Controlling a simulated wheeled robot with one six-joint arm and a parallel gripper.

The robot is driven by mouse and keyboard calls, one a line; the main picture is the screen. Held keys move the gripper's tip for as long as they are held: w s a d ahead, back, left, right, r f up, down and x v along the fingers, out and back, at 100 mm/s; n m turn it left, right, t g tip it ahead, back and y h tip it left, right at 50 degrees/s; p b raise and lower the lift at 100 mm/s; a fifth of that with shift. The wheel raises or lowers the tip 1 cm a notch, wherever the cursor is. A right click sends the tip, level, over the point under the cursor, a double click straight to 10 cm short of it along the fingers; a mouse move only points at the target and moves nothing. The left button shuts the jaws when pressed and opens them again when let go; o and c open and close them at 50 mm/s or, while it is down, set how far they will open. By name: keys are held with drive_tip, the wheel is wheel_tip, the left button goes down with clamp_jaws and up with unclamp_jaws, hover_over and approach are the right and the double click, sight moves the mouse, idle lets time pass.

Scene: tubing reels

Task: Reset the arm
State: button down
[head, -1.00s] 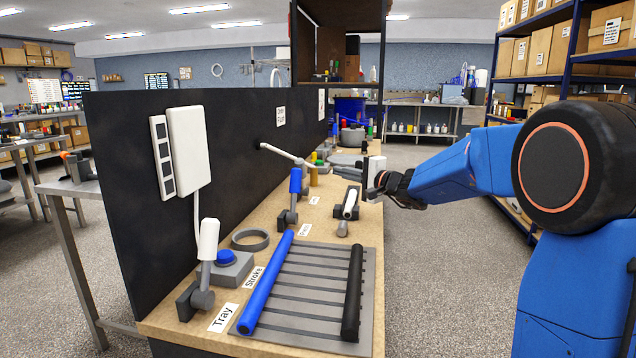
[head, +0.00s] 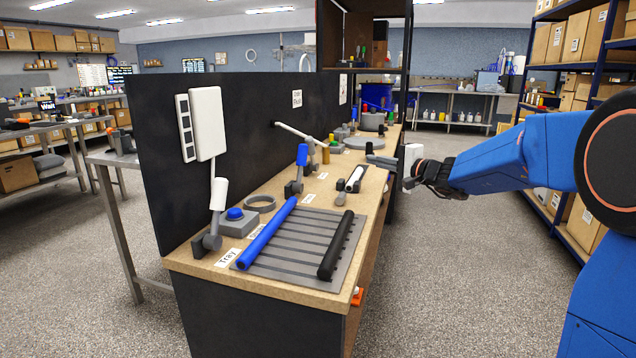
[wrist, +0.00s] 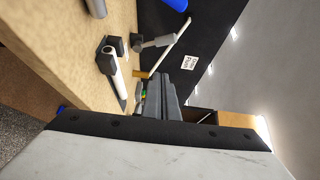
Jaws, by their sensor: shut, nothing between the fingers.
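My blue arm reaches in from the right in the head view. My gripper (head: 408,172) is at its end, past the bench's right edge and beside the bench. It is shut and holds nothing. In the wrist view my gripper (wrist: 165,95) shows as dark closed fingers, with the bench (wrist: 60,60) on the left of the picture and the black panel (wrist: 205,35) above.
The bench carries a slatted tray (head: 295,240) with a blue tube (head: 266,232) and a black tube (head: 336,245), a blue button (head: 235,214) and several levers. Blue shelving (head: 570,75) stands at right. Grey floor (head: 450,270) is open beside the bench.

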drive_tip(key=s+a+f+n+g+h, duration=0.1)
drive_tip(key=s+f+n+g, duration=0.1)
drive_tip(key=s, duration=0.7)
drive_tip(key=s+a+f+n+g, duration=0.2)
drive_tip(key=s+f+n+g, duration=0.1)
drive_tip(key=s, duration=0.6)
drive_tip(key=s+a+f+n+g+h, duration=0.1)
drive_tip(key=s+f+n+g, duration=0.1)
drive_tip(key=s, duration=0.7)
drive_tip(key=s+d+f+n+g+h, duration=0.1)
drive_tip(key=s+d+f+h, duration=0.3)
drive_tip(key=s+d+f, duration=0.3)
drive_tip(key=s+d+f+n+h, duration=0.2)
drive_tip(key=s+d+f+h, duration=0.3)
drive_tip(key=s, duration=1.3)
drive_tip(key=d+f, duration=0.2)
drive_tip(key=d, duration=0.1)
drive_tip(key=shift+s+d+f+g, duration=0.2)
drive_tip(key=shift+d+g, duration=0.1)
drive_tip(key=shift+g, duration=0.1)
drive_tip(key=shift+r, duration=0.1)
